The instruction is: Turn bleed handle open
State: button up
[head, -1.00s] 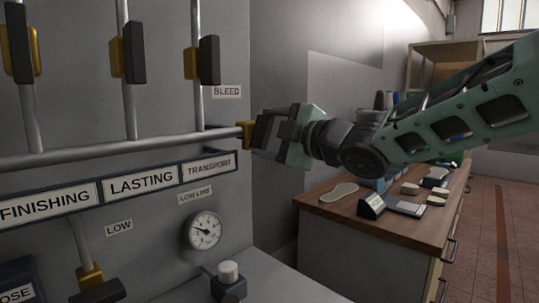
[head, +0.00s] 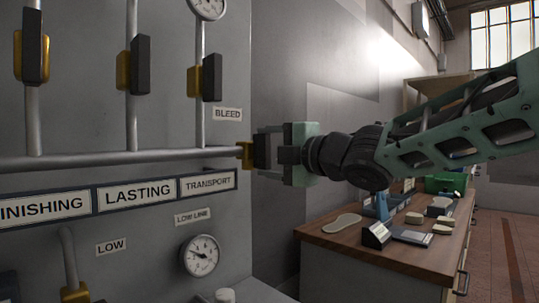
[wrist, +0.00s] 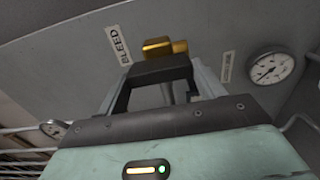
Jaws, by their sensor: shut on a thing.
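The bleed valve sits at the right end of the horizontal pipe, below the BLEED label (head: 227,114). Its brass body (head: 246,154) faces right, with a dark handle (head: 262,151) on it. My gripper (head: 271,152) reaches in from the right and is shut on the handle. In the wrist view the dark handle (wrist: 160,70) lies between my two fingers, with the brass body (wrist: 165,46) just beyond it. The fingers partly hide the handle, so its exact angle is hard to tell.
Upright pipes with other dark-handled valves (head: 211,77) stand left of the bleed valve. A gauge (head: 200,255) is below, beside the LOW LINE label (head: 192,216). A wooden-topped bench (head: 395,250) with small items stands at right, below my arm.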

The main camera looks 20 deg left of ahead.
jog(key=o, duration=1)
jog(key=b+v, duration=0.1)
jog(key=v, duration=1.6)
jog(key=shift+s+d+f+b, duration=0.1)
jog(key=shift+s+d+b, duration=0.05)
jog(key=shift+b, duration=0.15)
